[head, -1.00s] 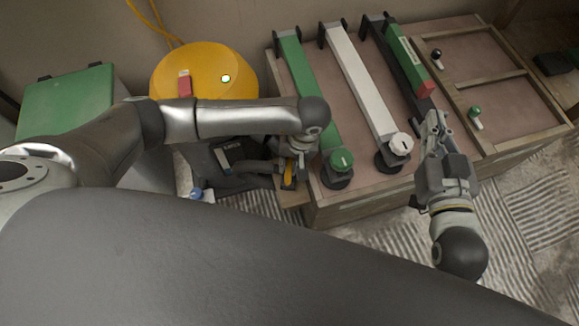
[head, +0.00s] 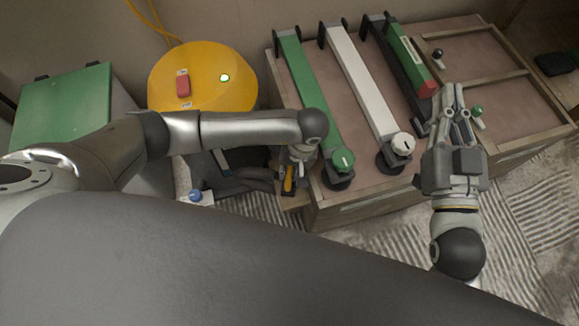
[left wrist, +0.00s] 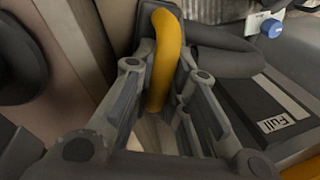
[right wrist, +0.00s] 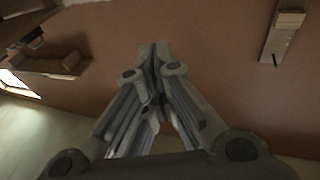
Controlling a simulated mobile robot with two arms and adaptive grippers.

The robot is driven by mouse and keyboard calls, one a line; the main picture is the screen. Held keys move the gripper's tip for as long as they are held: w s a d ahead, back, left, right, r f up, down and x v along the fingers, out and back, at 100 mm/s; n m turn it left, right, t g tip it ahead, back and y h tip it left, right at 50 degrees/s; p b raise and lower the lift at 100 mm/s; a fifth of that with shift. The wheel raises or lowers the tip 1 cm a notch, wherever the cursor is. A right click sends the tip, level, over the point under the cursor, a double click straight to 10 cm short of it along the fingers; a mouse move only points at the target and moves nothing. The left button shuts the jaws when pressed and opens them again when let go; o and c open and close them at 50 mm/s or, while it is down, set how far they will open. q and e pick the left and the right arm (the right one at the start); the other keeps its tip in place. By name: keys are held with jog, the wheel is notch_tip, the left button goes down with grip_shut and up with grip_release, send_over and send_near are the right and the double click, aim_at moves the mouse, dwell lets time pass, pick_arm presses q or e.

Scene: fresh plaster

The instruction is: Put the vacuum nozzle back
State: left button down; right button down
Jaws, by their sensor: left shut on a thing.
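My left gripper (head: 290,180) is low at the left edge of the wooden bench. It is shut on a yellow grip on a dark part, which I take to be the vacuum nozzle (left wrist: 165,60). A dark hose (left wrist: 225,50) runs off from it to the right in the left wrist view. The nozzle's lower end is hidden by the fingers. The yellow domed vacuum (head: 205,80), with a red block and a lit green light, stands behind my left arm. My right gripper (head: 449,98) is over the bench's right part; its fingertips meet with nothing between them.
The wooden bench (head: 365,198) carries a green bar (head: 305,85), a white bar (head: 360,80) and a black bar with a green and red level (head: 410,60). A framed tray section holds small knobs. A green box (head: 65,105) stands at far left.

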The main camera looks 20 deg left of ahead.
pick_arm(q)
jog(key=c, duration=1.4)
grip_release()
jog(key=shift+c, duration=0.2)
pick_arm(e)
jog(key=shift+r, duration=0.2)
jog(key=shift+f, duration=0.1)
